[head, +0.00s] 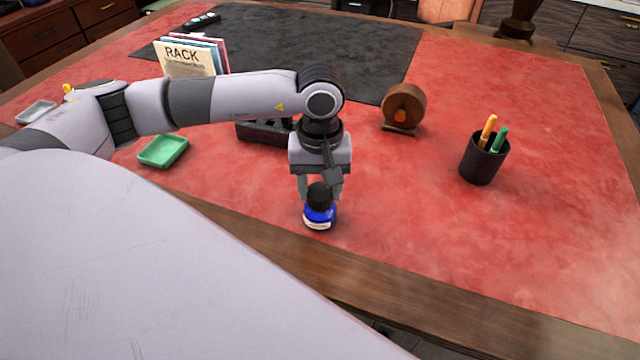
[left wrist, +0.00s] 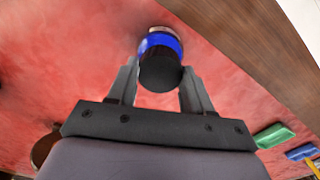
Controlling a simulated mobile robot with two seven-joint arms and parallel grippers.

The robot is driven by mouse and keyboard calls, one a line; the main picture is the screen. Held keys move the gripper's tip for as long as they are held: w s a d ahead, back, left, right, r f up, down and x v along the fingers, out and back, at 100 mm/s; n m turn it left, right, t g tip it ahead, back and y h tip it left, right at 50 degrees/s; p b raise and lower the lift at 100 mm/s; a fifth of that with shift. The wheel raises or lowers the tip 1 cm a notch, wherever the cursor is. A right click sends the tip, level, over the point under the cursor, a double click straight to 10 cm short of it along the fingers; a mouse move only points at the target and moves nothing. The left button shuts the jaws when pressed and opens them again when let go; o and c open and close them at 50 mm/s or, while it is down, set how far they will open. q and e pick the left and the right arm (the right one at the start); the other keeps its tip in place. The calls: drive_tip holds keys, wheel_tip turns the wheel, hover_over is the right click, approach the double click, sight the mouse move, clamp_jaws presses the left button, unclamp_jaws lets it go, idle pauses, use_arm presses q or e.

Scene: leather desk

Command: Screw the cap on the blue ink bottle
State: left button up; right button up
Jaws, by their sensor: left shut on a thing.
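The blue ink bottle (head: 318,219) stands upright on the red desk top near its front edge, with a pale label band low on it. A black cap (head: 320,194) sits at the bottle's top. My left gripper (head: 320,190) points down and is shut on the cap from both sides. In the left wrist view the black cap (left wrist: 160,72) lies between the fingertips, with the blue bottle (left wrist: 162,42) right behind it. I cannot tell whether the cap is threaded down or only resting on the neck. My right gripper is not in view.
A black pen cup (head: 480,162) with pens stands at right. A round brown wooden object (head: 404,108) and a dark block (head: 262,132) stand behind the gripper. A green tray (head: 163,151) lies at left. The red surface right of the bottle is clear.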

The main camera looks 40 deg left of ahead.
sight(320, 191)
use_arm(q)
drive_tip(key=shift+f+b, duration=0.15)
drive_tip(key=shift+b, duration=0.15)
drive_tip(key=o, duration=1.1)
drive_tip(key=shift+r, duration=3.65)
